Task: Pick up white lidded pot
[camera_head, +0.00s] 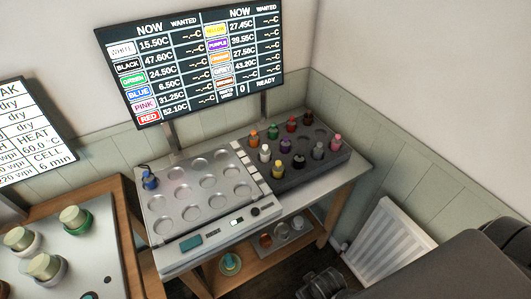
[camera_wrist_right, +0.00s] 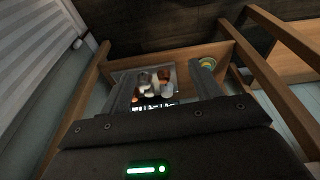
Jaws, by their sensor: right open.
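A small white lidded pot (camera_head: 265,153) stands upright in the black rack (camera_head: 343,157) on the bench, among pots with coloured lids. On the shelf below, a tray holds a few pots, including a whitish one (camera_head: 297,223) and an orange-red one (camera_head: 265,240). In the right wrist view, pale pots (camera_wrist_right: 146,84) on that tray show between the fingers; they are dim and their lids are unclear. My right gripper (camera_wrist_right: 163,82) is open and empty, with its fingers apart and pointing towards the lower shelf. My left gripper is not in view.
A silver plate with round wells (camera_head: 190,213) sits left of the rack, with a blue-topped pot (camera_head: 150,180) at its corner. A yellow-green round item (camera_head: 230,264) is on the lower shelf. Wooden legs frame the shelf; a white radiator (camera_head: 390,245) stands right.

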